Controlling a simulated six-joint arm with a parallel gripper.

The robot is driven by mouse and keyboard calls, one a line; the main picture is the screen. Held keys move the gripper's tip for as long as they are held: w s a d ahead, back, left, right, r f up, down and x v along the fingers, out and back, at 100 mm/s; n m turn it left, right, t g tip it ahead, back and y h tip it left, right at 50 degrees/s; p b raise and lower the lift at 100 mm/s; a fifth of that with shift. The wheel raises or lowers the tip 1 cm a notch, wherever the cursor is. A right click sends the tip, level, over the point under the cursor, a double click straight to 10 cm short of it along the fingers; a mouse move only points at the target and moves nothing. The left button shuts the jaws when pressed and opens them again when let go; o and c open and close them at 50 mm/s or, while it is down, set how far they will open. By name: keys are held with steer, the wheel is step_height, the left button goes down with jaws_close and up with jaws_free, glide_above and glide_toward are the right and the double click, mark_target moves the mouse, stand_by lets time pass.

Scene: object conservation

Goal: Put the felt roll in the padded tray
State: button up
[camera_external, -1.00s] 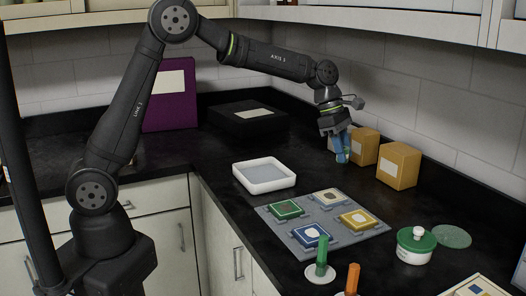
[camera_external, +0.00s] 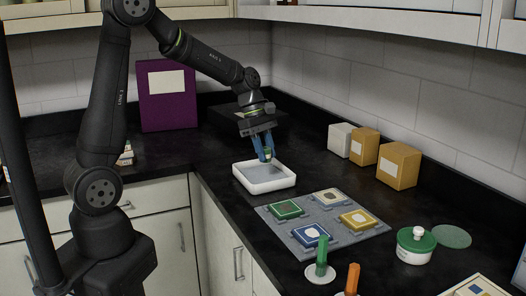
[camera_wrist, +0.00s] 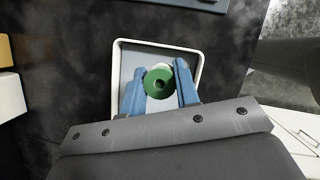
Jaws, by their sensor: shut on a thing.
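In the external view my gripper (camera_external: 265,150) points down over the padded tray (camera_external: 264,187), a white square tray with a grey inside. The roll is mostly hidden there by the fingers. In the wrist view the tray (camera_wrist: 118,75) lies behind the roll, and I see nothing else in it. I cannot tell the exact height of the roll above the tray.
A grey mat (camera_external: 283,231) with several coloured plates lies in front of the tray. Green (camera_external: 321,257) and orange (camera_external: 353,279) upright pieces, a green-lidded pot (camera_external: 415,248) and boxes (camera_external: 398,166) stand to the right. A purple binder (camera_external: 168,98) stands behind.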

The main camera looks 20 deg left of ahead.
glide_above(266, 162)
steer(key=a, duration=0.1)
step_height(266, 162, down, 3)
steer(key=shift+w+a+f, duration=0.1)
steer(key=shift+w, duration=0.05)
steer(key=shift+f, duration=1.95)
steer(key=shift+f, duration=0.1)
steer(key=o, duration=0.9)
steer(key=shift+o, duration=0.2)
steer(key=v, duration=1.2)
steer(key=shift+w+a, duration=0.1)
